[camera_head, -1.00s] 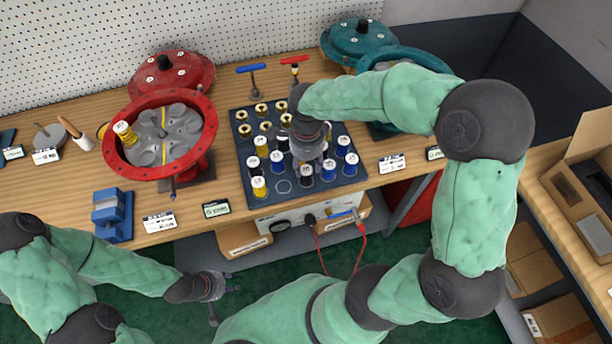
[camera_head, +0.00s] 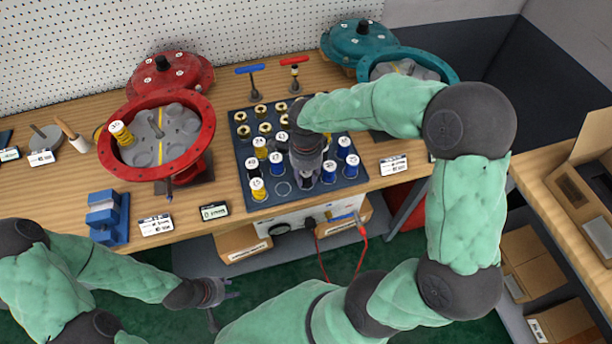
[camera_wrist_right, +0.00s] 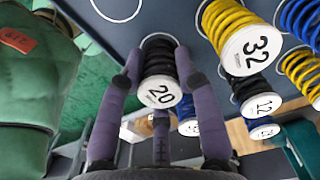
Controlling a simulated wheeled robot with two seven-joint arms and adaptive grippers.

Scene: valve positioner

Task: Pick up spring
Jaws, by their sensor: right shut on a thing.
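In the right wrist view, a black spring with a white cap marked 20 (camera_wrist_right: 158,64) sits between the purple fingers of my right gripper (camera_wrist_right: 158,82). The fingers are shut on its sides. I cannot tell whether it is clear of the dark tray (camera_head: 257,207). In the head view, my right gripper (camera_head: 306,178) is over the tray's front part, and it and its wrist hide some springs. Yellow, blue and black springs stand around it, including a yellow spring marked 32 (camera_wrist_right: 236,38) and a black one marked 12 (camera_wrist_right: 255,92). My left gripper (camera_head: 222,304) is open and empty, in front of the bench.
A red round housing (camera_head: 207,140) with one yellow spring (camera_head: 121,134) inside stands left of the tray. A teal housing (camera_head: 448,67) stands behind my right forearm. A blue vise (camera_head: 108,216) and small labels are at the bench front. An empty ringed spot (camera_head: 282,188) shows on the tray.

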